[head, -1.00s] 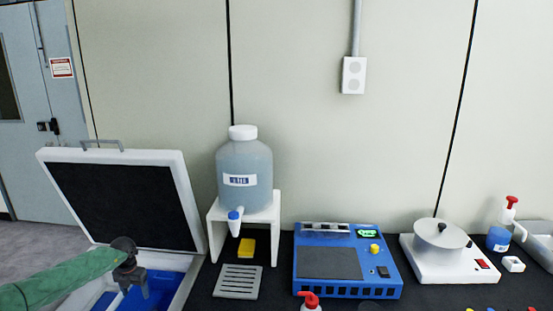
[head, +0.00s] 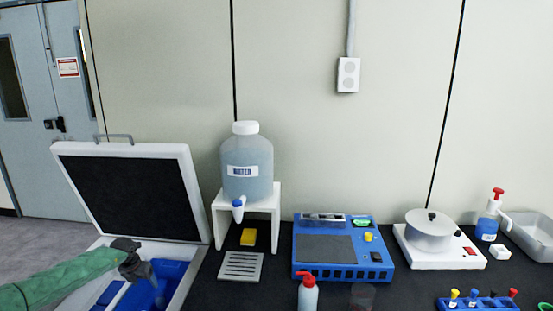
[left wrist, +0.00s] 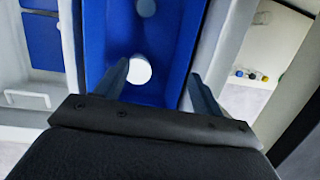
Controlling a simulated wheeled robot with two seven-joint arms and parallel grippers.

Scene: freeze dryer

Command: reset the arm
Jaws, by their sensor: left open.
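My left arm, in a green sleeve, comes in from the left in the head view. Its dark gripper (head: 142,272) is over the open freeze dryer (head: 195,262), above the blue interior. In the left wrist view the two fingers of the left gripper (left wrist: 158,92) are spread apart, with nothing seen held between them. A white round thing (left wrist: 140,70) shows beyond the fingertips against the blue inside. The freeze dryer's lid (head: 128,195) stands raised. My right gripper is not in view.
A water jug (head: 246,172) stands on a white stand, with a drain tray (head: 241,266) before it. To the right are a blue device (head: 342,250), a white hotplate-like device (head: 440,250), a red-capped bottle (head: 308,294) and a blue rack (head: 480,303) with several coloured caps.

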